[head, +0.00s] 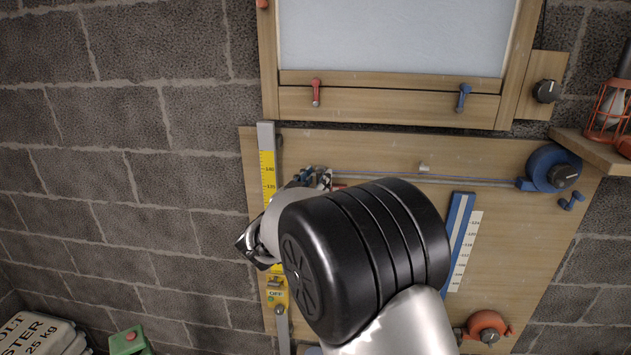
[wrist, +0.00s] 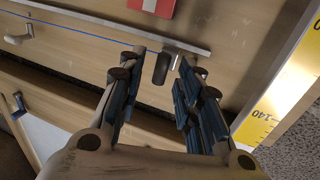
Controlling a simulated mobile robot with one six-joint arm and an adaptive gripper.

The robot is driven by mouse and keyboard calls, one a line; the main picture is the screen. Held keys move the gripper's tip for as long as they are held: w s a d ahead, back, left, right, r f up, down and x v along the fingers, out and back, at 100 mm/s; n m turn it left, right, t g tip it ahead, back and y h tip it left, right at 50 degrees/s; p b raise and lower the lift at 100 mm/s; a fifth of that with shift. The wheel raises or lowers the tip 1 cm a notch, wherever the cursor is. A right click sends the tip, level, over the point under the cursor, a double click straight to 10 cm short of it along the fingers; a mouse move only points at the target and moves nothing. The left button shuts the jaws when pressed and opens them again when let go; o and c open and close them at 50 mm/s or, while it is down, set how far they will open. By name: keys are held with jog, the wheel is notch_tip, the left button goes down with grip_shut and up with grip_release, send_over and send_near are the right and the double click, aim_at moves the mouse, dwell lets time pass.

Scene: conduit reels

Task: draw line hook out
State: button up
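The blue reel (head: 553,168) sits at the right end of a wooden board. A thin line runs left from it along a rail (head: 450,181). In the wrist view, the blue line (wrist: 60,40) runs toward the space between my fingers. A dark rounded piece (wrist: 162,68) with a silver part beside it stands there, apparently the line hook. My gripper (wrist: 158,72) is open, with a finger on each side of the dark piece and visible gaps. In the head view, my gripper (head: 316,179) is at the board's upper left; my wrist hides much of the board.
A yellow scale (head: 268,180) stands upright at the board's left edge. A blue bar (head: 459,235) with a pale scale and an orange reel (head: 487,326) are at right. A framed panel with red (head: 316,92) and blue (head: 464,97) handles is above. A shelf (head: 600,150) juts out at right.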

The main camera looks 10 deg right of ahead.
jog(key=v, duration=1.2)
jog(key=s+d+f+n+g+y+b, duration=0.2)
jog(key=s+d+f+g+b, duration=0.1)
jog(key=s, duration=0.9)
jog(key=s+d+f+n+g+y+b, duration=0.1)
jog(key=s+d+f+g+y+b, duration=0.2)
jog(key=s+f, duration=0.5)
jog(key=s+d+f+n+g+y+b, duration=0.2)
jog(key=s+d+f+g, duration=0.3)
jog(key=s, duration=1)
jog(key=shift+s+d+f+n+y+b, duration=0.3)
jog(key=shift+s+d+f+y+b, duration=0.1)
jog(key=shift+y+b, duration=0.35)
jog(key=shift+w, duration=0.1)
